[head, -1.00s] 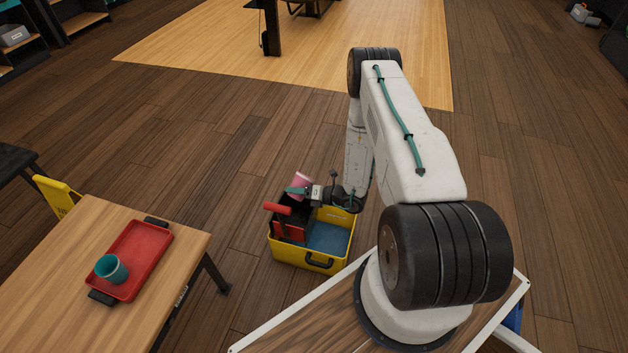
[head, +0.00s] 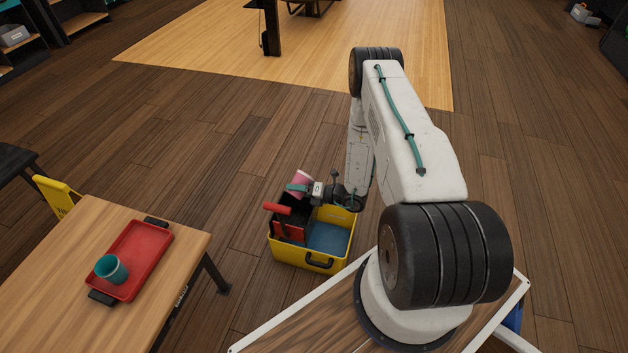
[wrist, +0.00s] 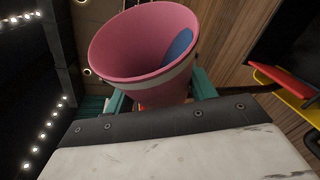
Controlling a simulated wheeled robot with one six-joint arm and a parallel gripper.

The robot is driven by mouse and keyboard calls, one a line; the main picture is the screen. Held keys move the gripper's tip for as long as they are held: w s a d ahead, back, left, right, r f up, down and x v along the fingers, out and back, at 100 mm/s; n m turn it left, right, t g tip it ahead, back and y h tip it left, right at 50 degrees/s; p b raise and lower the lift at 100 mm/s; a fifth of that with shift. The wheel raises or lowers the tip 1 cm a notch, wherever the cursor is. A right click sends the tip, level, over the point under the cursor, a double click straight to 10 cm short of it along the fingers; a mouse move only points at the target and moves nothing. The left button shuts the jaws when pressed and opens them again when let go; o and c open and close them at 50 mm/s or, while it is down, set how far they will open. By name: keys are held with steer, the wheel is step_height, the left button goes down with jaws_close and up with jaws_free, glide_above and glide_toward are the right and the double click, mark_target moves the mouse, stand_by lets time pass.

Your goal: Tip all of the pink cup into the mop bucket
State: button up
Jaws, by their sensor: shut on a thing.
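The pink cup (head: 302,178) is held tilted over the back left of the yellow mop bucket (head: 302,258), near the bucket's black wringer. My gripper (head: 298,189) is shut around the cup, its teal fingers on either side. In the wrist view the cup (wrist: 125,50) has a pale band and its wide mouth is in full view. A smooth blue patch (wrist: 179,48) shows inside on one side, and I cannot tell how much is there. Blue (head: 328,237) covers the bucket's floor on the right. No stream from the cup is visible.
The wringer's red handle (head: 278,208) sticks up close to the cup. A wooden table (head: 60,260) at left bears a red tray (head: 147,243) with a teal cup (head: 111,268). A yellow floor sign (head: 58,196) stands behind it. The floor beyond the bucket is clear.

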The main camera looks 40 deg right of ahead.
mark_target(301, 181)
steer(key=shift+r+m+y, duration=0.4)
steer(key=shift+r+m, duration=0.25)
steer(key=shift+m, duration=0.15)
stand_by(0.6)
steer(key=shift+w+d+r+m+t+y, duration=0.25)
steer(key=shift+d+r+m, duration=0.25)
steer(key=shift+d+m, duration=0.3)
stand_by(0.6)
steer(key=shift+d+r+m+t+y, duration=0.1)
steer(key=shift+r+m+t+y, duration=0.15)
steer(key=shift+r+m, duration=0.25)
stand_by(0.6)
